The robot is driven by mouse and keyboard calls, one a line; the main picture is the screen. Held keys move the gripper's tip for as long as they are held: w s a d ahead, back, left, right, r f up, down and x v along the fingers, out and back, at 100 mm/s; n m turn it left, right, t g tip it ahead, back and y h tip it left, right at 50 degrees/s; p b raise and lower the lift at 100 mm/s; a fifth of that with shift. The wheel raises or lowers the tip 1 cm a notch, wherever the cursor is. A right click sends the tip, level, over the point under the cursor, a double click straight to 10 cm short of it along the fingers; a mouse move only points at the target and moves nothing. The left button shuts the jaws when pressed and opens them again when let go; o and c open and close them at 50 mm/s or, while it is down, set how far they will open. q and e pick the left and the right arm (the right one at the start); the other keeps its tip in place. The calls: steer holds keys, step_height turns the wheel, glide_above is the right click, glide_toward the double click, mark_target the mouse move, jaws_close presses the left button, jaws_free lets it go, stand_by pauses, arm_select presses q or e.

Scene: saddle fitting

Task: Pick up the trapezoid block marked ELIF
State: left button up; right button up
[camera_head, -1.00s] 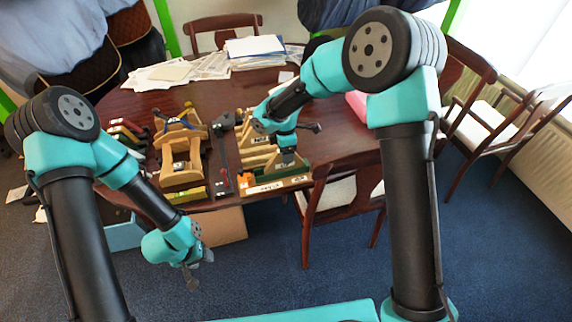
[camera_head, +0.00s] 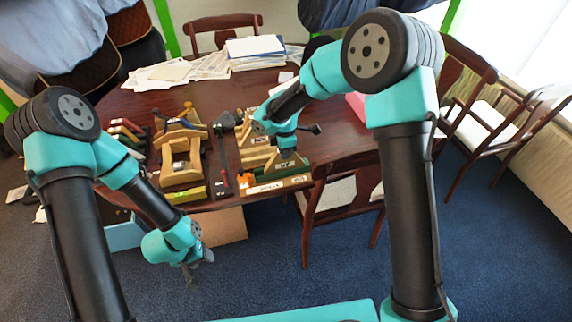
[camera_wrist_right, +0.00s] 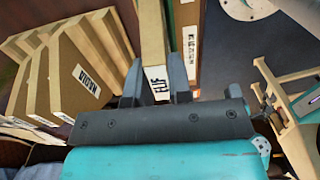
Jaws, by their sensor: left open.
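The trapezoid block marked ELIF (camera_wrist_right: 153,45) is a pale wooden piece in the right wrist view, its label towards my wrist. My right gripper (camera_wrist_right: 156,88) has one finger on each side of it, close to its faces; whether both touch is unclear. In the head view my right gripper (camera_head: 285,140) is low over the rack at the table's front edge, its fingertips partly hidden by the wrist. My left gripper (camera_head: 194,266) is open and empty, hanging in front of the table, well apart from the blocks.
Several wooden blocks, one marked MEDIA (camera_wrist_right: 88,82), stand left of the ELIF block. A wooden saddle frame (camera_head: 181,165) and a dark clamp bar (camera_head: 223,155) lie on the table (camera_head: 345,140) further left. Papers (camera_head: 185,70) are at the back. Chairs (camera_head: 500,110) stand right.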

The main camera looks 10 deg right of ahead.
jaws_close()
steer(key=shift+r, duration=0.2)
step_height(320, 180, up, 11)
steer(key=shift+f, duration=0.2)
stand_by(2.2)
stand_by(0.3)
